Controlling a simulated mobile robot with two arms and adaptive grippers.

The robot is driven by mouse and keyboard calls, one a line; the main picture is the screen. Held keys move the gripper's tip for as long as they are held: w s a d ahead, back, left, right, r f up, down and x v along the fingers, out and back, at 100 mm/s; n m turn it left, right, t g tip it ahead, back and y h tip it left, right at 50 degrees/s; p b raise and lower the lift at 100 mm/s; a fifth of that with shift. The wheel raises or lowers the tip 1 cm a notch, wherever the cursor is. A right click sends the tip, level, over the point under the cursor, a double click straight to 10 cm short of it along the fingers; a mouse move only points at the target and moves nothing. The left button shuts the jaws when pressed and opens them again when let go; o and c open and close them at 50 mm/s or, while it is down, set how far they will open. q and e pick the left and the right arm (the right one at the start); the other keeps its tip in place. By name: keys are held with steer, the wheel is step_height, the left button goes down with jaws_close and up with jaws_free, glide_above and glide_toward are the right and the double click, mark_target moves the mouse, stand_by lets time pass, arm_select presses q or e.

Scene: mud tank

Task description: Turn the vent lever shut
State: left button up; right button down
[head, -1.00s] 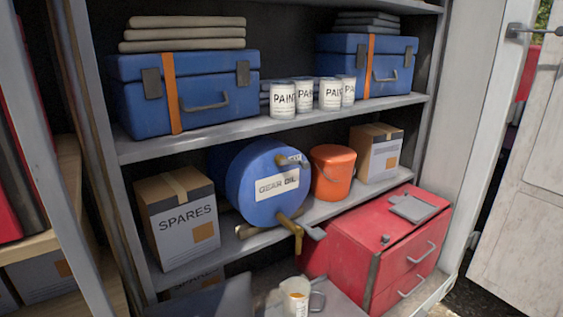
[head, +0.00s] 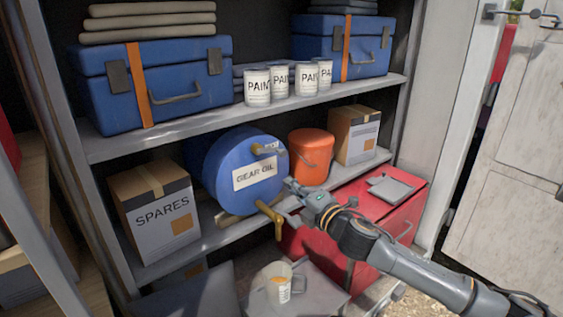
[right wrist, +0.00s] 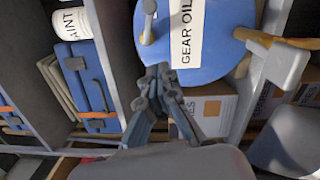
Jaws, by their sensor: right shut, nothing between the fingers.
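The blue gear oil drum (head: 236,190) lies on the middle shelf with its labelled end facing out. The small brass vent with its grey lever (head: 268,150) is high on that end; the lever points sideways to the right. They also show in the right wrist view (right wrist: 149,12). My right gripper (head: 289,187) is shut and empty in front of the drum's right side, below the vent lever in the head view and apart from it. Its closed fingers also show in the right wrist view (right wrist: 157,75). My left gripper is not in view.
Paint cans (head: 257,87) stand on the shelf above.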

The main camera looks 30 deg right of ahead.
steer(key=p, duration=0.3)
glide_toward(272, 150)
steer(key=w+a+f, duration=0.2)
steer(key=w+a, duration=0.1)
steer(key=a, duration=0.1)
steer(key=d, duration=0.1)
steer(key=w+d+p, duration=0.1)
steer(key=d+r+p, duration=0.1)
steer(key=shift+w+d, duration=0.2)
steer(key=shift+d, duration=0.15)
steer(key=shift+f, duration=0.1)
steer(key=shift+d+r+n+b, duration=0.1)
steer(key=shift+r+n+b, duration=0.15)
steer(key=shift+n, duration=0.55)
steer(key=shift+d+r+n+b, duration=0.1)
steer(key=shift+r+n+b, duration=0.15)
steer(key=shift+n, duration=0.55)
